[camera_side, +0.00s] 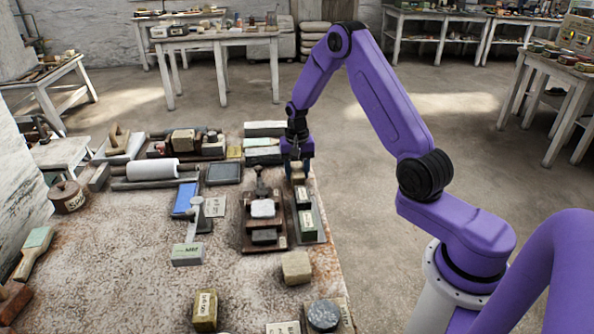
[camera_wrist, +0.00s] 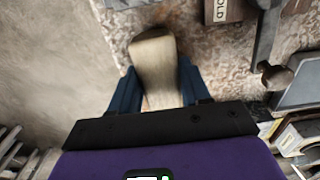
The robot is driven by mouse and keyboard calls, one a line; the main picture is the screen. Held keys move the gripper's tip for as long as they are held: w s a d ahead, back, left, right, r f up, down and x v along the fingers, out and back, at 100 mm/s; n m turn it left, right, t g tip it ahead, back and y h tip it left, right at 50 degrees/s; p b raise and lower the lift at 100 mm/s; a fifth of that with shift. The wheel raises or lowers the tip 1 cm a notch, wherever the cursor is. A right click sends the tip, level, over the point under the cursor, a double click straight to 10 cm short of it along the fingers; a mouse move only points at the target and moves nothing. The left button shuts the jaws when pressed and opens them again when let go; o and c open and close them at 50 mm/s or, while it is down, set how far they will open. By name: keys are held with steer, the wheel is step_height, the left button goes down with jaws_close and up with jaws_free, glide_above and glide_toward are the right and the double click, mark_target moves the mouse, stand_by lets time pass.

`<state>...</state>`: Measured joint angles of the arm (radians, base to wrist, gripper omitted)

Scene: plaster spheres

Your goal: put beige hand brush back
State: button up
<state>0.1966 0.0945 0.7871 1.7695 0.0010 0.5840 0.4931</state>
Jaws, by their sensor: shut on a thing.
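My gripper (camera_side: 297,158) is at the right edge of the worktable, pointing down. It is shut on a beige piece (camera_side: 299,173), which I take to be the beige hand brush. In the wrist view the beige hand brush (camera_wrist: 155,62) sits between the two dark blue fingers (camera_wrist: 160,88) and extends beyond them. Its lower end and any bristles are hidden or too blurred to tell. In the side view it hangs close above a row of green labelled blocks (camera_side: 305,220); I cannot tell whether it touches anything.
The worktable (camera_side: 150,290) is crowded. A small press-like tool (camera_side: 262,207) stands left of my gripper, with a beige block (camera_side: 297,267) nearer the camera. A brush with a green head (camera_side: 38,238) lies at the left. Bare tabletop shows at the front left.

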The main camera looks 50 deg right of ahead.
mark_target(297, 169)
steer(key=shift+f, duration=0.1)
steer(key=o, duration=0.9)
steer(key=shift+o, duration=0.2)
step_height(297, 169, up, 11)
steer(key=s+a+r+n, duration=0.2)
steer(key=a+n, duration=0.1)
steer(key=a, duration=0.2)
steer(key=s+a+r+n, duration=0.2)
steer(key=a, duration=0.4)
steer(key=s+a+r+n, duration=0.2)
steer(key=s+a+n, duration=0.3)
steer(key=s+a, duration=0.2)
steer(key=s+a+n, duration=0.1)
steer(key=s+n, duration=1)
steer(key=s, duration=1.2)
steer(key=shift+s+a+r+n, duration=0.15)
steer(key=shift+s+r+n, duration=0.1)
steer(key=shift+s+n, duration=0.1)
